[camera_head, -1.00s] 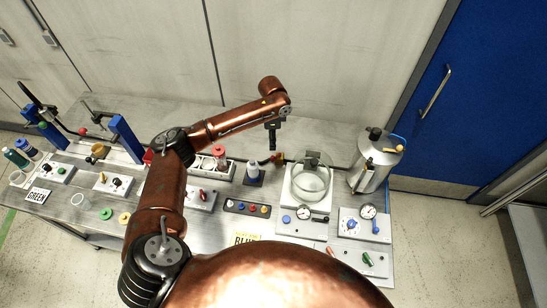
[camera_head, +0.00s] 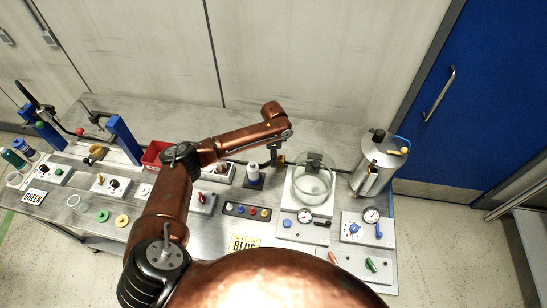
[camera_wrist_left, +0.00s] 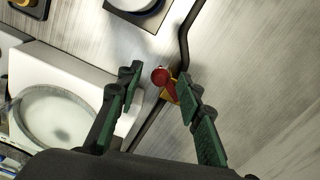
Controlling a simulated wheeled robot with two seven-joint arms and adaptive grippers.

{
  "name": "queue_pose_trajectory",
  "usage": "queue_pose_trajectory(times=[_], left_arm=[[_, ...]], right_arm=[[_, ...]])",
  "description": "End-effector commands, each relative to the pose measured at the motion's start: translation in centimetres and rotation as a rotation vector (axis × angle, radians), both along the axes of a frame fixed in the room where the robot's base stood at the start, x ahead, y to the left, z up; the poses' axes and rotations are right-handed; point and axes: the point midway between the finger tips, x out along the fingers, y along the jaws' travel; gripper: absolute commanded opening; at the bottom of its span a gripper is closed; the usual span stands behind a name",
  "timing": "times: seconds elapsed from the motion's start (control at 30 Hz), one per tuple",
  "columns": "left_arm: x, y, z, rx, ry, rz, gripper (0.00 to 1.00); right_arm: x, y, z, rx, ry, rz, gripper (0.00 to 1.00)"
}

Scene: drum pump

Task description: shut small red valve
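The small red valve (camera_wrist_left: 162,77) shows in the left wrist view as a red knobbed handle on a yellow body (camera_wrist_left: 171,91), set on a dark pipe. My left gripper (camera_wrist_left: 157,80) has green fingers that stand apart, with the red handle between the tips and nearer the right-hand finger. Whether a finger touches it I cannot tell. In the head view my left gripper (camera_head: 274,156) points down at the pipe behind the glass vessel. There the valve is mostly hidden by the gripper. My right gripper is not in view.
The glass vessel (camera_head: 312,182) on its white stand is close to the gripper, with a metal canister (camera_head: 376,165) to its right. A white bottle (camera_head: 253,172) stands to the left. A red bin (camera_head: 154,154) and gauge panels (camera_head: 355,229) are on the bench.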

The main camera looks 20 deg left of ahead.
Motion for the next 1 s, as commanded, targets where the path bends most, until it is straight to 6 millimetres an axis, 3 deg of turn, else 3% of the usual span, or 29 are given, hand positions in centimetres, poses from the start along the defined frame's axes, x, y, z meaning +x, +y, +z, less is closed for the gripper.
queue_pose_trajectory(times=[0.23, 0.73, 1.0], left_arm=[[0.0, 0.01, -0.12, 0.0, 0.0, 0.0, 0.34], [-0.01, 0.03, -0.09, 0.0, 0.0, 0.0, 0.0], [-0.04, -0.03, -0.01, 0.0, 0.001, 0.01, 0.0]], right_arm=[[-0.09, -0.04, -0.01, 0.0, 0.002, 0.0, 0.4], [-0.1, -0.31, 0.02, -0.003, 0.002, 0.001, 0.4], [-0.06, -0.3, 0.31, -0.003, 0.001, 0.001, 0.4]])
